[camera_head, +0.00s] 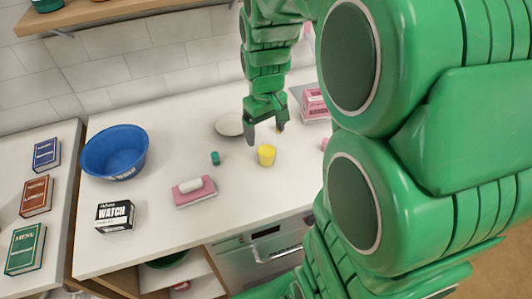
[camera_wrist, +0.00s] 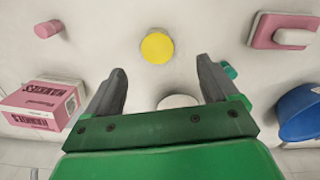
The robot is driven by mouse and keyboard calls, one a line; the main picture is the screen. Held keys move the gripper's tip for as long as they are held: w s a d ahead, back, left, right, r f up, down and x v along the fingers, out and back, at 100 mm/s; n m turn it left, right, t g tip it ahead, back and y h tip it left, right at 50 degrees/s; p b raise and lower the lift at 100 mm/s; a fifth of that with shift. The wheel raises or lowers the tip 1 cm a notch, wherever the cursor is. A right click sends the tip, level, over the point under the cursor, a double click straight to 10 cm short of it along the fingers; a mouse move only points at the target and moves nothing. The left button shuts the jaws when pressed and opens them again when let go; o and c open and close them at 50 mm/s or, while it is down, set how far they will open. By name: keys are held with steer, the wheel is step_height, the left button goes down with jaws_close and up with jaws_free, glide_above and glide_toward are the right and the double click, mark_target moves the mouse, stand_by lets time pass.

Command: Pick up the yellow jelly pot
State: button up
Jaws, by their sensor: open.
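The yellow jelly pot (camera_head: 266,156) stands upright on the white counter, just in front of my gripper in the head view. In the wrist view the yellow jelly pot (camera_wrist: 157,48) shows as a round yellow top, beyond the fingertips and roughly centred between them. My gripper (camera_head: 265,134) is above the counter with its fingers apart. In the wrist view my gripper (camera_wrist: 161,72) is open with nothing between the fingers, and the pot is apart from both.
A white plate (camera_head: 229,125) lies behind the gripper. A small teal item (camera_head: 215,158) stands left of the pot. A pink box (camera_head: 315,104) is right.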

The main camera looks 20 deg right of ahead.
mark_target(266, 148)
steer(key=shift+w+d+f, duration=0.15)
steer(key=shift+w+f, duration=0.2)
steer(key=shift+w, duration=0.2)
steer(key=shift+f, duration=0.25)
steer(key=shift+s+f, duration=0.15)
steer(key=shift+f, duration=1.65)
steer(key=shift+s+f, duration=0.1)
steer(key=shift+f, duration=1.7)
steer(key=c, duration=1)
